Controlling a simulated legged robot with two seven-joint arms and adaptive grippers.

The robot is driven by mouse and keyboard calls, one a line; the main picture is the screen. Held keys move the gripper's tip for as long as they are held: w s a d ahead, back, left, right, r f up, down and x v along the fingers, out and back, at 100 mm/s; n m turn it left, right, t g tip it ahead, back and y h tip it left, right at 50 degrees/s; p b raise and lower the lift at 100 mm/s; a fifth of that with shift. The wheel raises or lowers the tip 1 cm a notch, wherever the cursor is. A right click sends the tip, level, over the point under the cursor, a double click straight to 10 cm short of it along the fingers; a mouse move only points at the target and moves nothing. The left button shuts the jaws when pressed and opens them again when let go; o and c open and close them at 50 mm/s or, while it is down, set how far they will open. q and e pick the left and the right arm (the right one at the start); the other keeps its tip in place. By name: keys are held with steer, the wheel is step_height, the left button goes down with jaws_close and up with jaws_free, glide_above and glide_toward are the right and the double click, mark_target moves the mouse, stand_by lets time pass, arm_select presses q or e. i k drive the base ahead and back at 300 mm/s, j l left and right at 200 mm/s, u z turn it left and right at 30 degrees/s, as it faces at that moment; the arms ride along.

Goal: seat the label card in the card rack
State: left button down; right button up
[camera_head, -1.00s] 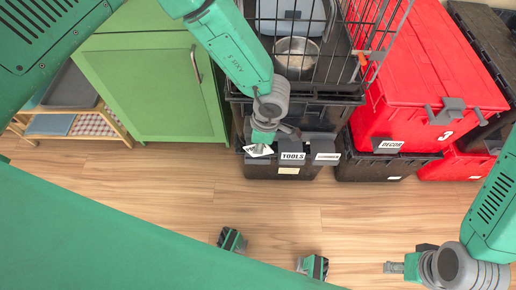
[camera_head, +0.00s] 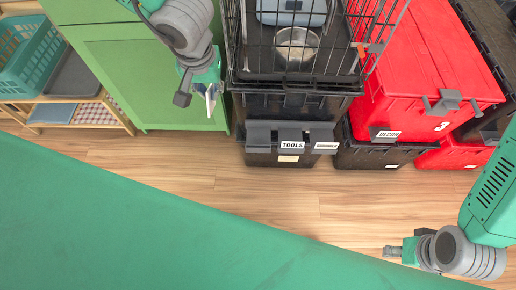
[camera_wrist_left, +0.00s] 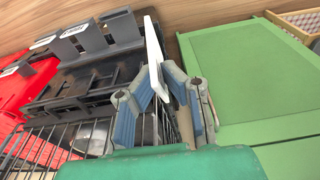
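My left gripper (camera_head: 207,88) is shut on a thin white label card (camera_head: 211,99), in front of the green cabinet and left of the rack. In the left wrist view the card (camera_wrist_left: 154,52) stands on edge between the fingertips (camera_wrist_left: 158,78). The card rack (camera_head: 290,135) is a row of grey holders on the front of a black tote. Its middle holder bears a TOOLS card (camera_head: 292,145), and the right one bears a smaller card (camera_head: 326,146). The left holder (camera_head: 258,137) shows no card. My right gripper (camera_head: 392,251) is low at the right, apart from everything; its fingers are too small to judge.
A wire cage (camera_head: 292,60) with a metal bowl (camera_head: 297,44) stands above the rack. Red totes (camera_head: 420,70) are at the right, one stack bearing a DECOR card (camera_head: 387,135). The green cabinet (camera_head: 135,85) is at the left. The wooden floor in front is clear.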

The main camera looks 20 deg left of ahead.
mark_target(260, 150)
steer(key=l+u, duration=0.35)
steer(key=l, duration=0.55)
steer(key=l+u, duration=0.35)
steer(key=l, duration=0.55)
steer(key=k, duration=0.1)
